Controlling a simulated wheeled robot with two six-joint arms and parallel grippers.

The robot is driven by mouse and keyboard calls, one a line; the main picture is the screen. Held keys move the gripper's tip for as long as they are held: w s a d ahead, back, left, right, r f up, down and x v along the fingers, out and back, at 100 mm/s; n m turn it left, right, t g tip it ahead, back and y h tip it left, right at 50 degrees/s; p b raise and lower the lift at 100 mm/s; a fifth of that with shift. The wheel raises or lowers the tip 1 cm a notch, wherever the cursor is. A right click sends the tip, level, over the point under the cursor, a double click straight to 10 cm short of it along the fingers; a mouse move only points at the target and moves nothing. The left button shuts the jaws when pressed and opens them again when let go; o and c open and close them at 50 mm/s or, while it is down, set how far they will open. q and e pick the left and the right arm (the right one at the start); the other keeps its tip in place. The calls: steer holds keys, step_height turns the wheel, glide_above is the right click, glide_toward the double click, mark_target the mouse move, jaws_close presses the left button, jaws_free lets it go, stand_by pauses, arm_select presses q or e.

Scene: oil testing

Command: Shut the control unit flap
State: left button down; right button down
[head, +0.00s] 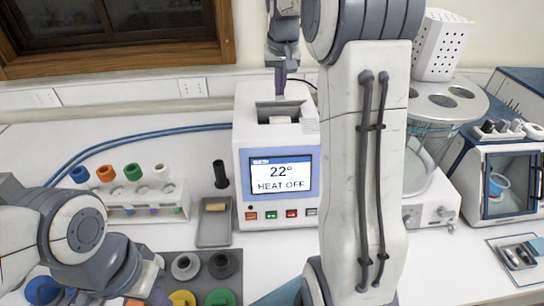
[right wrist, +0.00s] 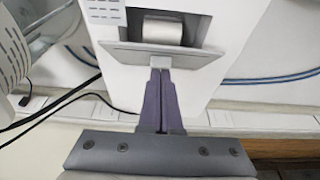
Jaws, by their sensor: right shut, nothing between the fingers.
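The control unit (head: 243,162) is a white box with a screen reading 22° HEAT OFF; it also shows in the right wrist view (right wrist: 215,90). Its top has a recess with a white roll (right wrist: 163,30) inside, uncovered. The grey flap (right wrist: 115,50) stands open at the recess's rear edge, with a small light tab (right wrist: 155,58) at its edge. My right gripper (head: 281,90) is shut and empty, pointing down behind the recess. In the right wrist view its purple fingertips (right wrist: 161,73) are at the tab; whether they touch is unclear. My left gripper's fingers are not visible.
A rack with coloured caps (head: 150,195) and a small grey tray (head: 214,232) stand left of the unit. A glass vessel with a holed lid (head: 440,100) stands right, partly behind my right arm. The wall is close behind the unit.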

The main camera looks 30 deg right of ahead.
steer(key=shift+s+a+f, duration=0.1)
steer(key=shift+s+f, duration=0.05)
steer(key=shift+s, duration=0.05)
step_height(320, 180, up, 9)
steer(key=p, duration=0.8)
steer(key=shift+p, duration=0.3)
